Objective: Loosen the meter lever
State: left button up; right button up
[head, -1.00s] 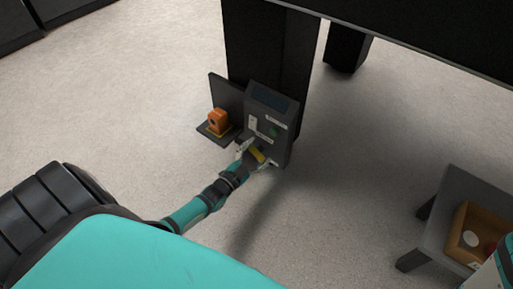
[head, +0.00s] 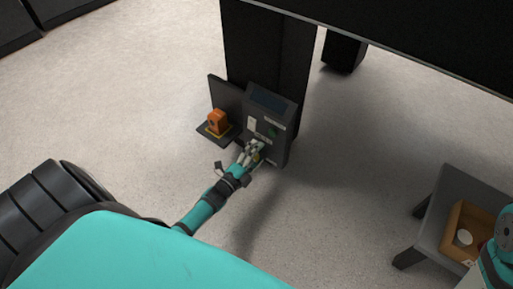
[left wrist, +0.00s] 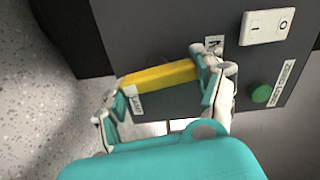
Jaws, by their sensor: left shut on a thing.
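The yellow meter lever (left wrist: 160,75) lies nearly level across the lower front of a dark meter box (head: 283,150). In the left wrist view, one fingertip of my left gripper (left wrist: 163,88) is at each end of the lever, and the gripper is shut on it. In the head view, my left gripper (head: 252,153) reaches the lower front of the box and mostly hides the lever. My right gripper is not in view.
The box carries a white rocker switch (left wrist: 267,27) and a green button (left wrist: 261,93). An orange block (head: 217,122) sits on a small shelf (head: 212,137) to the left. A grey stand (head: 435,220) holds an orange-brown bin (head: 459,222) at right. Open floor lies between.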

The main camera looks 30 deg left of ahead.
pick_arm(q)
jog(key=shift+f+m, duration=0.1)
jog(key=shift+m, duration=0.4)
jog(key=o, duration=1.2)
jog(key=s, duration=0.8)
jog(key=s+a, duration=0.1)
jog(key=s, duration=0.3)
